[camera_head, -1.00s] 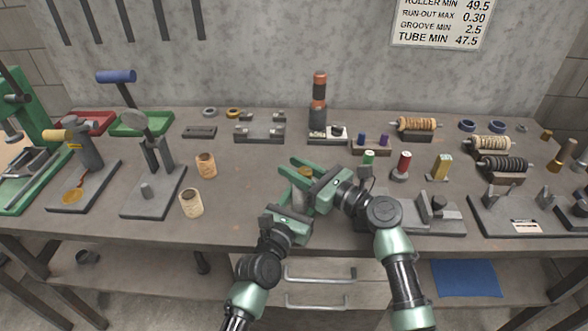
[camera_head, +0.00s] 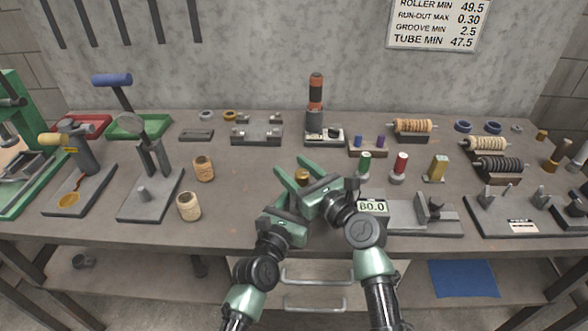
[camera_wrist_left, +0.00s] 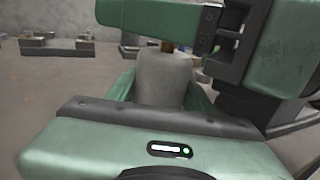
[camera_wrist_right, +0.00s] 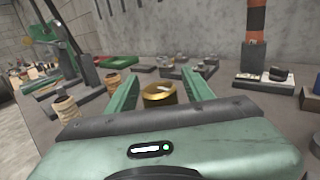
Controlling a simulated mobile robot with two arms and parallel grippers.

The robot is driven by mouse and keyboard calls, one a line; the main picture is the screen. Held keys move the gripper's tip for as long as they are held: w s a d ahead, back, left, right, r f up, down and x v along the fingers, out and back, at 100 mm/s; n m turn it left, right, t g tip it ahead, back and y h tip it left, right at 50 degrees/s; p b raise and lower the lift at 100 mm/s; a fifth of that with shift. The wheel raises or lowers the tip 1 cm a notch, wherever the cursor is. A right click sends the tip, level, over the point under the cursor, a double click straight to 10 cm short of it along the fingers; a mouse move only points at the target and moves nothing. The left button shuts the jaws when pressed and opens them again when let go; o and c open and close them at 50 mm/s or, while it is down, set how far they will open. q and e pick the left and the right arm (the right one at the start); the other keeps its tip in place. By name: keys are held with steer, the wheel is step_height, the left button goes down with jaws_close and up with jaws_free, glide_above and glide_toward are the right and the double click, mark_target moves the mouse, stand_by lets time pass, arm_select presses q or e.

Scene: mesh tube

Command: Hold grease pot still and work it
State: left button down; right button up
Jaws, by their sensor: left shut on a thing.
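The grease pot (camera_wrist_left: 163,82) is a grey cylinder in the left wrist view, upright between the fingers of my left gripper (camera_wrist_left: 160,95), which is shut on it. In the head view the pot's body is hidden behind my grippers. Its brass top (camera_head: 302,175) shows there between the green fingers of my right gripper (camera_head: 295,170). In the right wrist view the round brass top (camera_wrist_right: 160,95) lies between the right fingers, with a gap on each side. The right gripper is open and over the pot.
Two tan cylinders (camera_head: 188,206) stand to the left of my grippers. A display reading 80.0 (camera_head: 371,208) is close on the right. Green (camera_head: 364,165), red (camera_head: 398,168) and yellow (camera_head: 436,169) pieces stand behind it. Bare bench lies behind the grippers.

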steer(key=v, duration=1.2)
steer(key=shift+d, duration=0.1)
